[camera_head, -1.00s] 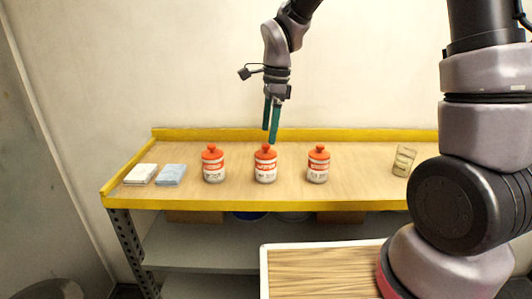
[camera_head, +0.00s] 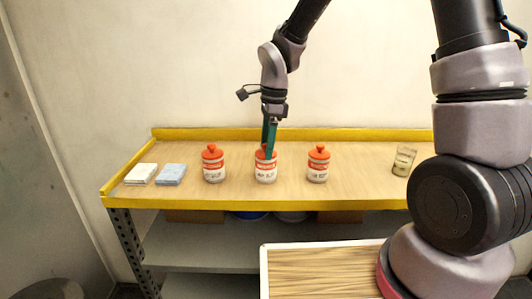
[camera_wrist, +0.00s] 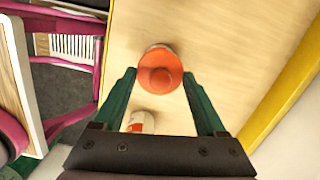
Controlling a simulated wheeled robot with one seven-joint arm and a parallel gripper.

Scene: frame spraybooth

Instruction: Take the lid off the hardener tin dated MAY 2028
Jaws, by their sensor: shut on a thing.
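Three white tins with orange knobbed lids stand upright in a row on the bench: a left tin (camera_head: 213,168), a middle tin (camera_head: 266,174) and a right tin (camera_head: 318,168). Their label print, dates included, is too small to read. My gripper (camera_head: 268,155) points down at the middle tin, its green fingers shut on the orange lid (camera_wrist: 160,70). In the wrist view the fingers stand on either side of this lid. The lid looks seated on the tin. Part of another tin (camera_wrist: 141,121) shows beyond the gripper mount.
The wooden bench top (camera_head: 235,150) has a raised yellow edge at the back and left. A white packet (camera_head: 140,173) and a blue packet (camera_head: 171,174) lie at left. A clear cup (camera_head: 404,160) stands at right. A wood-floored tray (camera_head: 325,272) is in front, below bench height.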

